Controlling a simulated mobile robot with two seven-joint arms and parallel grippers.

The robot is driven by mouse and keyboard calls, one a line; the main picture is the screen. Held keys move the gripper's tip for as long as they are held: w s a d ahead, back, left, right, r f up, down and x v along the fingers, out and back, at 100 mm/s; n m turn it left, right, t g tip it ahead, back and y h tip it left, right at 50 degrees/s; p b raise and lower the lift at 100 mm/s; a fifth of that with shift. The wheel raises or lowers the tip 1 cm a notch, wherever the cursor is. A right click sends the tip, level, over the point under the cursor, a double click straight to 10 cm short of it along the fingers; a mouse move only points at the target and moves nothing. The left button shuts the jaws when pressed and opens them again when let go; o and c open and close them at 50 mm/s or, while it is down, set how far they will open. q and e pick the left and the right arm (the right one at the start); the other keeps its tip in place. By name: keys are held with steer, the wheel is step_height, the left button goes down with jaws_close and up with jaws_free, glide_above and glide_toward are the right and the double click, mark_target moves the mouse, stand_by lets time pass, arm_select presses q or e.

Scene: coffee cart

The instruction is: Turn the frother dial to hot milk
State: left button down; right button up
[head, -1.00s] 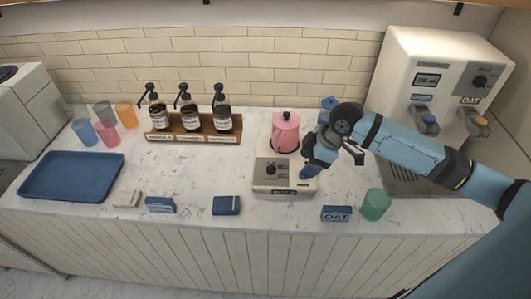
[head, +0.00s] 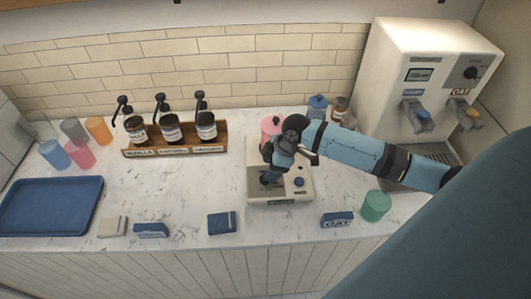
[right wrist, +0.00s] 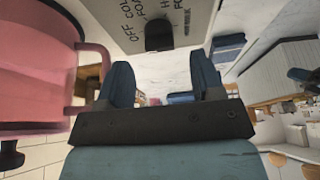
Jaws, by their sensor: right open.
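The frother (head: 252,188) is a pale box on the counter with a pink jug (head: 271,126) on it, partly hidden by my right arm. In the right wrist view the frother's black dial (right wrist: 159,38) sits on a pale panel with OFF and foam labels, some cut off. The pink jug (right wrist: 35,70) fills the left of that view. My right gripper (head: 285,180) is over the frother's front, pointing down. In the right wrist view its fingers (right wrist: 162,75) are apart, with the dial ahead between them and nothing held. The dial's setting is unclear. My left gripper is not in view.
A syrup rack (head: 175,149) stands behind left, and a blue tray (head: 50,207) lies far left. A white dispenser (head: 430,80) stands behind right. A dark blue box (head: 221,222) lies at front left.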

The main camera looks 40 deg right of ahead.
steer(key=shift+x, duration=2.05)
steer(key=c, duration=0.9)
